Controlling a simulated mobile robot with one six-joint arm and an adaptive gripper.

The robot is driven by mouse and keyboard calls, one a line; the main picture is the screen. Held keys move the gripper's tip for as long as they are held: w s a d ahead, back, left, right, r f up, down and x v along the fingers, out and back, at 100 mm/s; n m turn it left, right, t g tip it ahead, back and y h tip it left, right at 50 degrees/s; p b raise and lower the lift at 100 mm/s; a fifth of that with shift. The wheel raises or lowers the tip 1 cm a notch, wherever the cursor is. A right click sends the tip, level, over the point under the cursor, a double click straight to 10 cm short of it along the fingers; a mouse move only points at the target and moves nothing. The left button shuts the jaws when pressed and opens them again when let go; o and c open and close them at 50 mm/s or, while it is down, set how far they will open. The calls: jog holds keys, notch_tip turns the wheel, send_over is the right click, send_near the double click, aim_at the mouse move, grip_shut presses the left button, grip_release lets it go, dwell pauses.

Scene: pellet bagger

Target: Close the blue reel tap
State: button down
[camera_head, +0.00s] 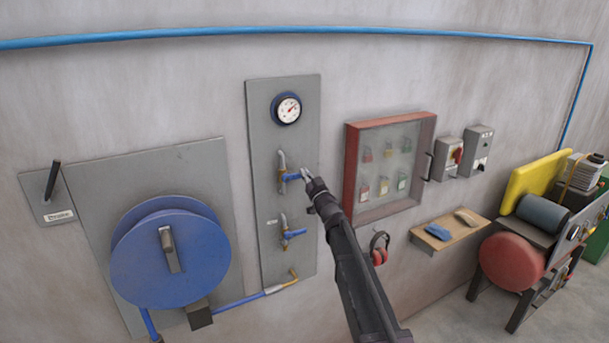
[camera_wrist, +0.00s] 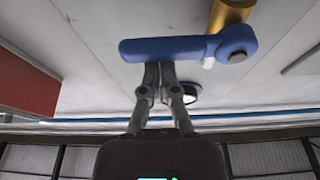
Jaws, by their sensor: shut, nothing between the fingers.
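Two taps with blue lever handles sit one above the other on a grey wall panel (camera_head: 264,130). The upper tap (camera_head: 289,177) and lower tap (camera_head: 294,234) both have levers pointing right; their labels are too small to read. My gripper (camera_head: 306,177) is at the right end of the upper lever. In the wrist view, the shut, empty fingers (camera_wrist: 160,72) are at the edge of the blue lever (camera_wrist: 165,48), which runs sideways from its brass body (camera_wrist: 230,13). I cannot tell whether they touch it. A blue hose reel (camera_head: 172,255) hangs at left.
A round gauge (camera_head: 287,108) is above the taps, with a blue hose (camera_head: 240,302) below. A red-framed lock cabinet (camera_head: 350,165) is just right of my arm. Ear defenders (camera_head: 379,247) and a small shelf (camera_head: 448,233) are farther right.

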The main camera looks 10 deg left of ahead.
jog(key=shift+r+h+p, duration=0.15)
jog(key=shift+h+p, duration=0.15)
jog(key=s+d, duration=0.5)
jog(key=s, duration=0.3)
jog(key=shift+d+r, duration=0.15)
dwell(0.9)
dwell(0.4)
